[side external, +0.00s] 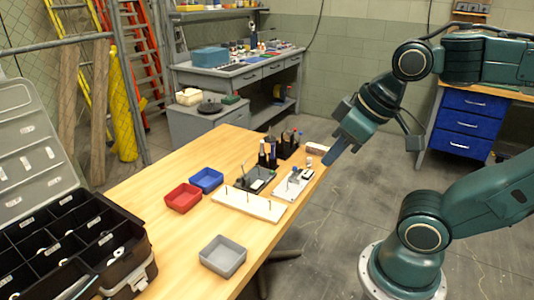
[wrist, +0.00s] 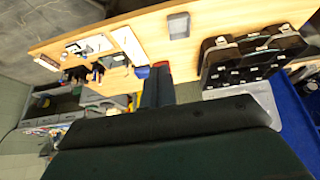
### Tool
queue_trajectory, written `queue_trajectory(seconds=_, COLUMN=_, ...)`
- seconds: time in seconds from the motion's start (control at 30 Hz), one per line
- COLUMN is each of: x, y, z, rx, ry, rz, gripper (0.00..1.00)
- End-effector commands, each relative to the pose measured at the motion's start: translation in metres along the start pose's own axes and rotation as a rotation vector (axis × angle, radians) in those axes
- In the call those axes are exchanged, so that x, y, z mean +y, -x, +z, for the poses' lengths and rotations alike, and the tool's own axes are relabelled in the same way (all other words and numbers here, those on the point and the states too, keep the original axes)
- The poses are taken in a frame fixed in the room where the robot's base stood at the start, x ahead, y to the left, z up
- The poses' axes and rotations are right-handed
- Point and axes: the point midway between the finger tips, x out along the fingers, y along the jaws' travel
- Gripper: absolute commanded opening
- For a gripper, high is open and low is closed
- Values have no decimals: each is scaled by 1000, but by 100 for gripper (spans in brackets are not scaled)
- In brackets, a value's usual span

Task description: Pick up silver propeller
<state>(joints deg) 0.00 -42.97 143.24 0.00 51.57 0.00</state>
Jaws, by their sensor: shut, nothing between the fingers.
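My gripper (side external: 330,160) is shut and empty. It hangs in the air by the far right edge of the wooden table (side external: 160,217), close to a small white tray (side external: 290,188) of small parts. The fingers also show in the wrist view (wrist: 173,60), pointing out over the table. I cannot make out a silver propeller for certain. Small pale pieces (side external: 118,252) lie in the open black toolbox (side external: 140,268) at the left, too small to identify. The toolbox also shows in the wrist view (wrist: 207,80).
A red bin (side external: 183,198), a blue bin (side external: 206,180) and a grey bin (side external: 222,256) stand on the table. A white board (side external: 247,205) carries upright pegs. Dark holders with bottles (side external: 272,157) stand at the far end. The table between grey bin and toolbox is clear.

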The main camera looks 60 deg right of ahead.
Motion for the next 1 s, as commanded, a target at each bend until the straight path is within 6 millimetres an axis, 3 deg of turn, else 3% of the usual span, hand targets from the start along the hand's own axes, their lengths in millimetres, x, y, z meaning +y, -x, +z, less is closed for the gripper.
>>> queue_trajectory(seconds=0.1, x=0, y=0, z=0, rx=0, ry=0, rz=0, gripper=0)
queue_trajectory(seconds=0.33, x=0, y=0, z=0, rx=0, ry=0, rz=0, gripper=44)
queue_trajectory(seconds=0.77, x=2, y=0, z=-6, rx=-2, ry=-19, rz=7, gripper=44)
queue_trajectory(seconds=1.0, x=17, y=-5, z=-35, rx=-18, ry=-118, rz=44, gripper=44)
